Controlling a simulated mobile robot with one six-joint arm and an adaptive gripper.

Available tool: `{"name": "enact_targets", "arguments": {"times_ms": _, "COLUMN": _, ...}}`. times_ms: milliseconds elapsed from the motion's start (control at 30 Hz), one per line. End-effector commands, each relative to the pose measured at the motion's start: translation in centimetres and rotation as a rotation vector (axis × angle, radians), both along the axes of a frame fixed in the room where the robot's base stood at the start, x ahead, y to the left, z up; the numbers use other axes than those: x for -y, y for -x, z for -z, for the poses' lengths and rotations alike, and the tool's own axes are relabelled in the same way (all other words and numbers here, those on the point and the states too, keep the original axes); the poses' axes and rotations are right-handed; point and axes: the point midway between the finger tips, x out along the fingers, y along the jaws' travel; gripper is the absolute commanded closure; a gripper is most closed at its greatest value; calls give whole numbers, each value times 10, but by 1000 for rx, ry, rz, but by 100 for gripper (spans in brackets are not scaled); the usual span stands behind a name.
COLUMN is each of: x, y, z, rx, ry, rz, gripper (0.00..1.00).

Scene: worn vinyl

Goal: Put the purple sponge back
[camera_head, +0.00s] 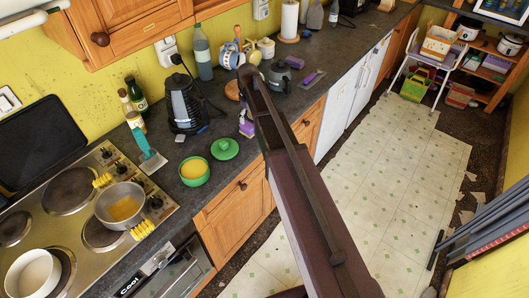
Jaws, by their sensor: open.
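A small flat purple piece (310,78), which looks like the sponge, lies on a dark flat item on the counter, right of the dark grey kettle-like pot. Another small purple and white object (247,129) stands at the counter's front edge, partly hidden by my arm; I cannot tell exactly what it is. My arm rises from the bottom centre across the view to the counter. I cannot make out my gripper or its fingers.
A green bowl (194,172) of yellow food, a green lid (225,148), a black kettle (186,104) and a green-handled spatula (147,150) crowd the counter (325,68). The stove (75,225) holds a pot (120,205) and white bowl. The tiled floor at right is mostly clear.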

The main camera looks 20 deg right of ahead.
Motion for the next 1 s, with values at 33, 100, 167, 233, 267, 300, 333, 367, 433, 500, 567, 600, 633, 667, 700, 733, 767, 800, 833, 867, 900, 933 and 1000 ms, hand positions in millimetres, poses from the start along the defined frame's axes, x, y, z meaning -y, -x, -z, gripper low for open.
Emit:
{"name": "enact_targets", "arguments": {"times_ms": 33, "x": 0, "y": 31, "z": 0, "rx": 0, "ry": 0, "rz": 38, "gripper": 5}}
{"name": "enact_targets", "arguments": {"times_ms": 100, "x": 1, "y": 63, "z": 0, "rx": 0, "ry": 0, "rz": 101, "gripper": 5}}
{"name": "enact_targets", "arguments": {"times_ms": 167, "x": 1, "y": 91, "z": 0, "rx": 0, "ry": 0, "rz": 160, "gripper": 5}}
{"name": "enact_targets", "arguments": {"times_ms": 233, "x": 2, "y": 123, "z": 0, "rx": 0, "ry": 0, "rz": 230, "gripper": 5}}
{"name": "enact_targets", "arguments": {"times_ms": 267, "x": 2, "y": 137, "z": 0, "rx": 0, "ry": 0, "rz": 260, "gripper": 5}}
{"name": "enact_targets", "arguments": {"times_ms": 300, "x": 2, "y": 153, "z": 0, "rx": 1, "ry": 0, "rz": 298, "gripper": 5}}
{"name": "enact_targets", "arguments": {"times_ms": 333, "x": 2, "y": 165, "z": 0, "rx": 1, "ry": 0, "rz": 325, "gripper": 5}}
{"name": "enact_targets", "arguments": {"times_ms": 367, "x": 2, "y": 176, "z": 0, "rx": 1, "ry": 0, "rz": 350, "gripper": 5}}
{"name": "enact_targets", "arguments": {"times_ms": 433, "x": 3, "y": 198, "z": 0, "rx": 2, "ry": 0, "rz": 402, "gripper": 5}}
{"name": "enact_targets", "arguments": {"times_ms": 500, "x": 3, "y": 214, "z": 0, "rx": 2, "ry": 0, "rz": 444, "gripper": 5}}
{"name": "enact_targets", "arguments": {"times_ms": 567, "x": 3, "y": 223, "z": 0, "rx": 2, "ry": 0, "rz": 469, "gripper": 5}}
{"name": "enact_targets", "arguments": {"times_ms": 600, "x": 3, "y": 228, "z": 0, "rx": 2, "ry": 0, "rz": 482, "gripper": 5}}
{"name": "enact_targets", "arguments": {"times_ms": 633, "x": 3, "y": 230, "z": 0, "rx": 2, "ry": 0, "rz": 488, "gripper": 5}}
{"name": "enact_targets", "arguments": {"times_ms": 667, "x": 3, "y": 231, "z": 0, "rx": 2, "ry": 0, "rz": 493, "gripper": 5}}
{"name": "enact_targets", "arguments": {"times_ms": 700, "x": 3, "y": 232, "z": 0, "rx": 2, "ry": 0, "rz": 498, "gripper": 5}}
{"name": "enact_targets", "arguments": {"times_ms": 733, "x": 3, "y": 232, "z": 0, "rx": 2, "ry": 0, "rz": 500, "gripper": 5}}
{"name": "enact_targets", "arguments": {"times_ms": 767, "x": 3, "y": 231, "z": 0, "rx": 1, "ry": -1, "rz": 500, "gripper": 5}}
{"name": "enact_targets", "arguments": {"times_ms": 800, "x": 3, "y": 231, "z": 0, "rx": 0, "ry": 0, "rz": 500, "gripper": 5}}
{"name": "enact_targets", "arguments": {"times_ms": 833, "x": 3, "y": 231, "z": 0, "rx": 0, "ry": 0, "rz": 500, "gripper": 5}}
{"name": "enact_targets", "arguments": {"times_ms": 867, "x": 3, "y": 230, "z": 0, "rx": 0, "ry": 0, "rz": 500, "gripper": 5}}
{"name": "enact_targets", "arguments": {"times_ms": 900, "x": 3, "y": 230, "z": 0, "rx": 0, "ry": 0, "rz": 499, "gripper": 5}}
{"name": "enact_targets", "arguments": {"times_ms": 933, "x": 3, "y": 230, "z": 0, "rx": 0, "ry": 0, "rz": 499, "gripper": 5}}
{"name": "enact_targets", "arguments": {"times_ms": 1000, "x": 3, "y": 230, "z": 0, "rx": 0, "ry": 0, "rz": 498, "gripper": 5}}
